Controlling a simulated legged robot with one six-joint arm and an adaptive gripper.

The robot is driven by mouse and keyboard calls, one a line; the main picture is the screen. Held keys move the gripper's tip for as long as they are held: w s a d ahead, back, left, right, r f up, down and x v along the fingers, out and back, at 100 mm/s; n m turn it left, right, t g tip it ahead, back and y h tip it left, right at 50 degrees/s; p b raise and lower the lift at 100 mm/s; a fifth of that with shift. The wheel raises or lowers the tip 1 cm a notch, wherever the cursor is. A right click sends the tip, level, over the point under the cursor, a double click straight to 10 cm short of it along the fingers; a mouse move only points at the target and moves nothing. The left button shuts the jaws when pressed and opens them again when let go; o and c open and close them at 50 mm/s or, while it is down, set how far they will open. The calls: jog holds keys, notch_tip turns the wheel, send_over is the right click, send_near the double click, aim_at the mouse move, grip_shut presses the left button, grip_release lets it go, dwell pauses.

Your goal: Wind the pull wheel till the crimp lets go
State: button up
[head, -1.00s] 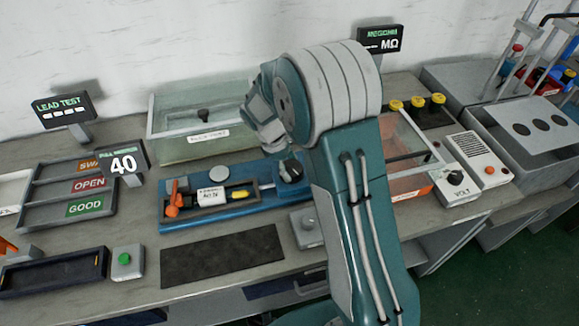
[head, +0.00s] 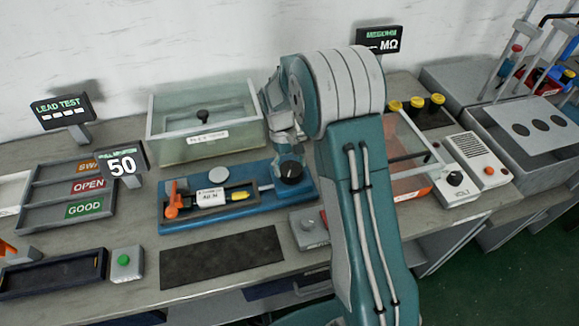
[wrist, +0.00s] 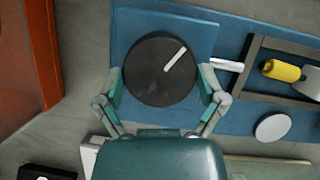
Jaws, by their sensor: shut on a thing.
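The pull wheel (head: 291,171) is a black round knob with a white line, at the right end of the blue pull tester (head: 245,209). In the wrist view the wheel (wrist: 160,70) sits between the two fingers of my gripper (wrist: 161,85), which is shut on its sides. The white line points up and to the right there. A yellow crimp piece (head: 239,196) lies in the tester's channel, beside a white label and an orange clamp lever (head: 173,205). It also shows in the wrist view (wrist: 281,70). The pull display (head: 122,163) reads 50.
A glass-lidded box (head: 205,140) stands behind the tester, and an orange-based clear box (head: 412,187) is at its right. A dark mat (head: 222,257) and a green button (head: 124,261) lie in front. Sorting trays (head: 68,210) are at the left.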

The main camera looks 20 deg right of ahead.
jog(key=shift+w+m+y, duration=0.1)
jog(key=shift+m+y, duration=0.2)
jog(key=shift+m, duration=0.3)
jog(key=o, duration=0.8)
jog(key=v, duration=1.2)
